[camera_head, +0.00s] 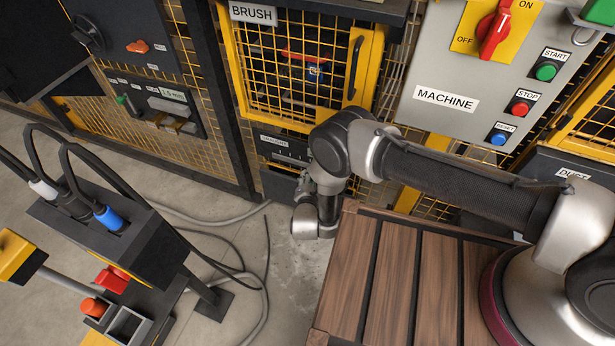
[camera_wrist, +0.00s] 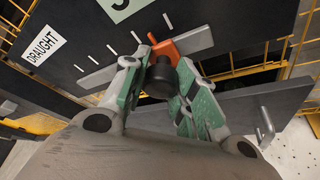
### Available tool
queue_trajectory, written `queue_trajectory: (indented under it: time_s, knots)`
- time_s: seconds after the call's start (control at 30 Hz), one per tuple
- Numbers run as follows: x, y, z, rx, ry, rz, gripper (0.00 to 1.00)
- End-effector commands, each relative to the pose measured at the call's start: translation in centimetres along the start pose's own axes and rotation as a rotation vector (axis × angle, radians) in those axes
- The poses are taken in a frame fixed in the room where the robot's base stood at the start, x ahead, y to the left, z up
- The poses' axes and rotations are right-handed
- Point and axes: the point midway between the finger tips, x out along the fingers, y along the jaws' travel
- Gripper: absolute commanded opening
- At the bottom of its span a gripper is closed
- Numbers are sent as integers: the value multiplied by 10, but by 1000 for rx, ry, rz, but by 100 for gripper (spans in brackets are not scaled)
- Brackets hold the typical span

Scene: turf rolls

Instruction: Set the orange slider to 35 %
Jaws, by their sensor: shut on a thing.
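The orange slider (camera_wrist: 188,44) shows in the wrist view. It sits on a grey rail (camera_wrist: 95,77) on a dark panel labelled DRAUGHT (camera_wrist: 44,45), beside a row of white tick marks. A black cylindrical part (camera_wrist: 158,80) shows between my fingers, in front of the orange piece. My gripper (camera_wrist: 160,58) has green-padded fingers, shut on the slider. The finger ends partly hide the slider and its marks, so I cannot read its setting. In the head view my arm reaches down to this panel (camera_head: 285,150), and the slider is hidden there.
A grey plate (camera_wrist: 225,112) juts out below my fingers. The slatted wooden table (camera_head: 395,270) stands under my arm. The yellow BRUSH cage door (camera_head: 228,50) and grey MACHINE panel (camera_head: 420,75) are above. Cables (camera_head: 225,222) lie on the open floor at left.

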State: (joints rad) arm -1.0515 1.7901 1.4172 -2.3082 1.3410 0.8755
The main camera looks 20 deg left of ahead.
Motion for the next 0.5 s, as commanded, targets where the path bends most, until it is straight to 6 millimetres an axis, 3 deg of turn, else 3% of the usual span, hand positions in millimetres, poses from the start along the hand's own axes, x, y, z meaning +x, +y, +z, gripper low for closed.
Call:
queue_trajectory:
  time_s: [0.17, 0.2, 0.3, 0.5]
  knots:
    - [-1, -1, -1, -1, 2, 0, 0]
    - [-1, -1, -1, -1, 3, 0, 34]
    - [-1, 0, -1, -1, 2, 0, 51]
    - [0, 0, -1, -1, 1, 0, 51]
